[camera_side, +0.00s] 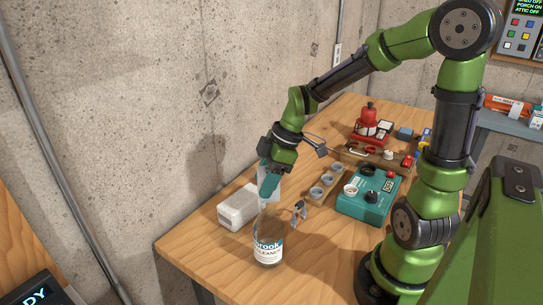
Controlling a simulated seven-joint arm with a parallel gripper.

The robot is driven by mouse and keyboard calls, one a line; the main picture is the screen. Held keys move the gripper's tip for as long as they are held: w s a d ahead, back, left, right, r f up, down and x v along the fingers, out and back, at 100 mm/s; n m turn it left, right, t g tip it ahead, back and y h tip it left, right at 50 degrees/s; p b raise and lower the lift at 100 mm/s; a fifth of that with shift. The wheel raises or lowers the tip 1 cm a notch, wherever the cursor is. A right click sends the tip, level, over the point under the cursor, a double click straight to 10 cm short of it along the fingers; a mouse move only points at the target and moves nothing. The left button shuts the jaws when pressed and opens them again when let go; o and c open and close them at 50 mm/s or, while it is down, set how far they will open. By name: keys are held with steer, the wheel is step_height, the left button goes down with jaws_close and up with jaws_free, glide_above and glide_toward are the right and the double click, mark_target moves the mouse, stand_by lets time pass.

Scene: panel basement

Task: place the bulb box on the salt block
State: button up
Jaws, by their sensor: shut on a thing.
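A white, rough-looking block (237,208), which I take to be the salt block, lies on the table just left of the gripper. The box and fingers overlap the block's right end in this view, and I cannot tell whether they touch it.
A clear labelled bottle (268,242) stands in front of the gripper. The table's front left (205,250) is clear.

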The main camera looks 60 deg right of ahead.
steer(key=w, duration=0.8)
steer(key=shift+w+f, duration=0.2)
steer(key=shift+f, duration=0.2)
steer(key=shift+w+f, duration=0.15)
steer(key=shift+f, duration=1.65)
steer(key=shift+f, duration=0.1)
steer(key=o, duration=1)
